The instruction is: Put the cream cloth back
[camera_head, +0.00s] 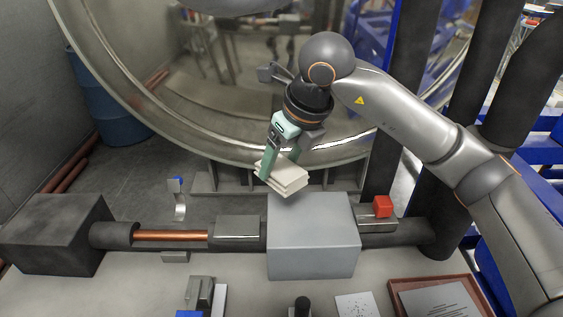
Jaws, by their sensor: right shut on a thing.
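The cream cloth (289,178) is a folded, layered stack. My right gripper (272,164) is shut on its left edge and holds it tilted, above the back edge of the grey box (313,235). One green finger shows in front of the cloth; the other finger is mostly hidden. My left gripper is not in view.
A dark pipe with a bare copper section (170,235) runs between a dark block (55,236) and the grey box. A red block (383,206) sits to the right. A brown-rimmed tray (392,284) is at front right. A large metal ring (120,105) stands behind.

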